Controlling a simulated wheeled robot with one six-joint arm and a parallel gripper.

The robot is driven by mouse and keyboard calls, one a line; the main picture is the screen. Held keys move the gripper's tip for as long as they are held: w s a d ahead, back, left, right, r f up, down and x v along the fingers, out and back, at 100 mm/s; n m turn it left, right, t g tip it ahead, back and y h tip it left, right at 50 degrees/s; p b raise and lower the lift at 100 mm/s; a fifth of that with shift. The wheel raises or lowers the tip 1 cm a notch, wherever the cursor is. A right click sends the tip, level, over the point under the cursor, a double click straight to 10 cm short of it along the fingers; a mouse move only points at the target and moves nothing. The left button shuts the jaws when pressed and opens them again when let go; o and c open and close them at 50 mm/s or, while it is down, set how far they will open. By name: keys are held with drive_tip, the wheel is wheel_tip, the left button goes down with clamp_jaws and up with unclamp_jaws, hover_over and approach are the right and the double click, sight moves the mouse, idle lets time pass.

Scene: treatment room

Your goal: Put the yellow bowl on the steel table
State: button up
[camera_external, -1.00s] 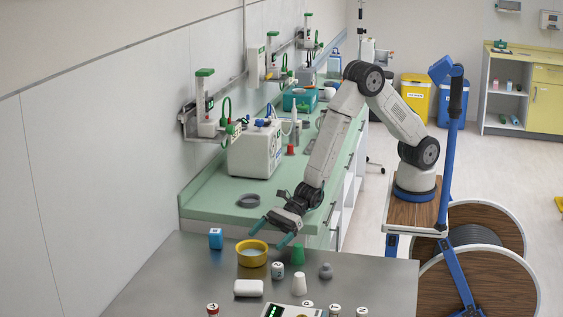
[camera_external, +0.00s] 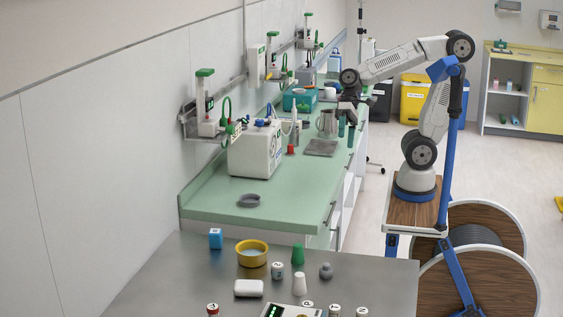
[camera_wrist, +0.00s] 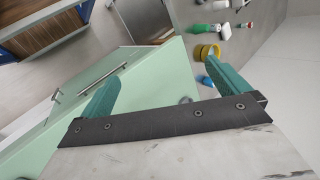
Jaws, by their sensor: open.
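The yellow bowl (camera_external: 252,261) stands upright on the steel table (camera_external: 190,277), towards its far edge. In the wrist view the bowl (camera_wrist: 198,53) shows small, close to one fingertip in the picture but well away from the gripper. My gripper (camera_external: 346,132) is open and empty. It hangs fingers down over the right edge of the green counter, far behind the steel table. Both teal fingers of my gripper (camera_wrist: 158,72) show in the wrist view with nothing between them.
The green counter (camera_external: 290,213) bears a grey ring (camera_external: 249,200), a white machine (camera_external: 255,152) and a metal jug (camera_external: 326,124).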

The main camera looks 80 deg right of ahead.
drive_tip(key=s+d+n+h, duration=0.1)
drive_tip(key=s+d+h, duration=0.2)
drive_tip(key=d, duration=0.6)
drive_tip(key=s+d+f+t+h, duration=0.1)
drive_tip(key=s+d+h, duration=0.3)
drive_tip(key=d, duration=0.5)
drive_tip(key=shift+s+f+n, duration=0.25)
drive_tip(key=shift+s+n, duration=0.15)
drive_tip(key=shift+s, duration=0.15)
